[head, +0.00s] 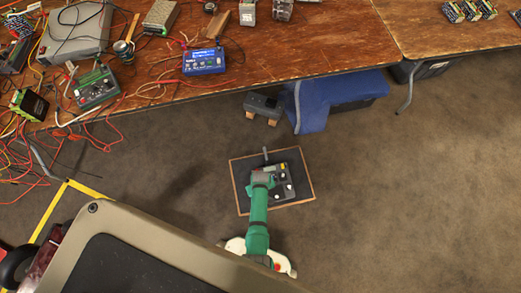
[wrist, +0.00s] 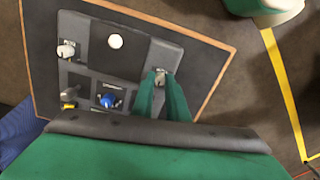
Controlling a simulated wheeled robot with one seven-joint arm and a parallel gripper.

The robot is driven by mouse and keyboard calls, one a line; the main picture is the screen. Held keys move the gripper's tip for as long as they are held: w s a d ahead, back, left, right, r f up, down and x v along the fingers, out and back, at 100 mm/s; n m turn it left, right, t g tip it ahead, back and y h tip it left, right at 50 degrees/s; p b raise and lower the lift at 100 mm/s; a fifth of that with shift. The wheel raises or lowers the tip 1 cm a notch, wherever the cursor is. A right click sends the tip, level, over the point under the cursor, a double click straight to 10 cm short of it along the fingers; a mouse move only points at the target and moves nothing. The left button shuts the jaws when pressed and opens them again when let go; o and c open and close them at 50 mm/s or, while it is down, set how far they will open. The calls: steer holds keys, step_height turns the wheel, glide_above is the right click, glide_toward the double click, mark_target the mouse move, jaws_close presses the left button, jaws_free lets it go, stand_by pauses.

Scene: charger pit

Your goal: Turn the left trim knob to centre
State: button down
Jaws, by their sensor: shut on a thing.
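A grey control panel (wrist: 135,55) lies on a dark mat with an orange border. My gripper (wrist: 160,82) is shut on the left trim knob (wrist: 159,75), a small pale knob near the panel's right edge in the wrist view. The fingers hide part of it, and I cannot tell which way it points. The matching pale knob (wrist: 66,50) sits at the other side, with a round white button (wrist: 115,41) between them. In the head view my gripper (head: 262,181) is over the panel's left part, and the arm hides the held knob.
A blue knob (wrist: 109,99), a grey lever (wrist: 70,92) and a yellow part (wrist: 68,105) stand on the panel close by. The mat (head: 302,165) lies on the floor in front of a cluttered wooden bench (head: 300,45). Open carpet (head: 400,200) lies to the right.

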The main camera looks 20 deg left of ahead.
steer(key=shift+n, duration=0.5)
steer(key=c, duration=2)
jaws_free()
steer(key=shift+a, duration=0.1)
steer(key=shift+r, duration=0.1)
step_height(320, 180, up, 11)
steer(key=shift+f, duration=0.2)
